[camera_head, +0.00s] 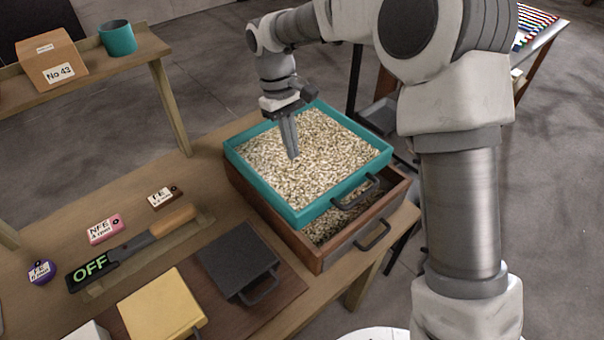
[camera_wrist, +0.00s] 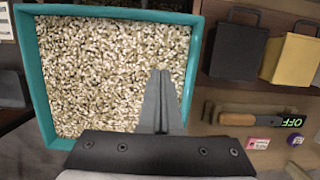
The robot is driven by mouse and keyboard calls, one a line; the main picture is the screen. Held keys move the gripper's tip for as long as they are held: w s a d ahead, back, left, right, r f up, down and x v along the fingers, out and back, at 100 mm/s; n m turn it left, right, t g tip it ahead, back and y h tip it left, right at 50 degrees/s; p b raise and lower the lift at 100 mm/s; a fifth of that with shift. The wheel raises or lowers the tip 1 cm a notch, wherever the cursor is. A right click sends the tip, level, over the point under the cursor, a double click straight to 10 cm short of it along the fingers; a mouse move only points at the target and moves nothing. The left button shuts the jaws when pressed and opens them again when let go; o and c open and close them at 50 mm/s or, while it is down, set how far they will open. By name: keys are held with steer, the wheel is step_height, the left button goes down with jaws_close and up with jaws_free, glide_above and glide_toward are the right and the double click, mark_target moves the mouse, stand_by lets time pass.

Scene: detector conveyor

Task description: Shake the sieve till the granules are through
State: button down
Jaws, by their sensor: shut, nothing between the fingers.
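The sieve is a shallow teal square frame (camera_head: 297,218) with a dark handle on its front side. It is full of pale granules (camera_head: 325,150); the mesh under them is hidden. It sits on a brown wooden box (camera_head: 318,246), where some granules show through the gap at the front. In the wrist view the teal frame (camera_wrist: 46,100) and granules (camera_wrist: 100,70) fill the left half. My gripper (camera_head: 293,157) points down over the granules with its fingers together and nothing between them. In the wrist view its fingers (camera_wrist: 162,75) are near the frame's right side. I cannot tell whether the tips touch the granules.
Left on the table (camera_head: 190,185) are a dark lever marked OFF (camera_head: 92,272), small labelled blocks, a grey block with a handle (camera_head: 237,259) and a yellow block (camera_head: 160,303). A shelf behind holds a cardboard box (camera_head: 53,58) and a teal cup (camera_head: 117,38).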

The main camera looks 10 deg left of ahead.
glide_toward(304, 199)
steer(key=x, duration=0.5)
steer(key=shift+f+p, duration=0.1)
steer(key=shift+p, duration=0.25)
steer(key=shift+s+d+r, duration=0.2)
steer(key=shift+s+d, duration=0.5)
steer(key=shift+d, duration=0.1)
steer(key=shift+s+d+p, duration=0.35)
steer(key=shift+s+d, duration=0.2)
